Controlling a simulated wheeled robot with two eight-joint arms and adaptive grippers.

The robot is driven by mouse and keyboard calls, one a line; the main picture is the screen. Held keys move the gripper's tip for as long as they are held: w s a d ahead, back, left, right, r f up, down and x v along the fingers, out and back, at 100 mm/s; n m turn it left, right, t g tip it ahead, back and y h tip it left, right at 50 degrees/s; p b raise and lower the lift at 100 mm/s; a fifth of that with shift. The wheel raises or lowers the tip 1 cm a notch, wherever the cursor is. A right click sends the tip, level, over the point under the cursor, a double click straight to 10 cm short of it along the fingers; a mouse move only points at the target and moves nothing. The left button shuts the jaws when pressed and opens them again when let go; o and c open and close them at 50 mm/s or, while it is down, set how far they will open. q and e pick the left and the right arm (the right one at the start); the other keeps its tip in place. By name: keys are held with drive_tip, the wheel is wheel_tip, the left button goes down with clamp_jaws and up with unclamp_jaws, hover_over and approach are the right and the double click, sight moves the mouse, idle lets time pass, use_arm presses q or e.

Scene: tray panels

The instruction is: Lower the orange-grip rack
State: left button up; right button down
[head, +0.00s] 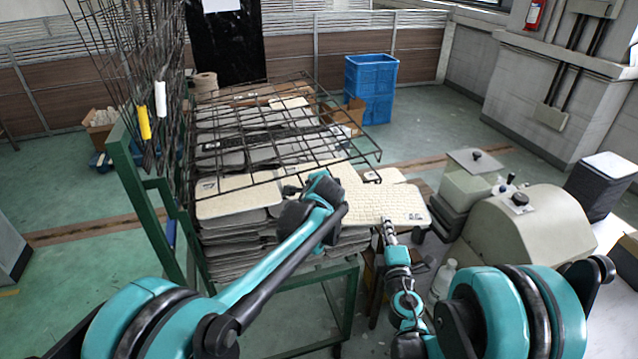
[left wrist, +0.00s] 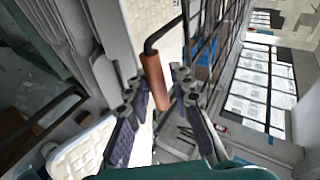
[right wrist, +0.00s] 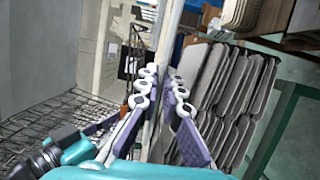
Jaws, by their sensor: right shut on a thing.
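The orange grip (left wrist: 154,80) is on a black wire rack (left wrist: 196,45), between the fingers of my left gripper (left wrist: 158,76). The fingers are apart, and I cannot tell if they touch the grip. In the head view a wire rack (head: 290,130) lies nearly flat over the stacked panels, and my left gripper (head: 326,186) is at its near edge, hiding the grip there. My right gripper (head: 387,221) is shut on a cream panel (head: 398,204), right of the stacks. In the right wrist view the panel (right wrist: 168,35) appears edge-on between the fingers.
Upright wire racks with a yellow grip (head: 144,122) and a white grip (head: 160,99) stand at the left on a green frame (head: 140,185). Stacks of grey panels (head: 235,245) fill the frame. A beige machine (head: 535,225) stands close on the right. Blue crates (head: 371,75) stand behind.

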use_arm(q)
drive_tip(key=v, duration=0.7)
drive_tip(key=shift+s+r, duration=0.2)
drive_tip(key=shift+s, duration=0.2)
idle(0.5)
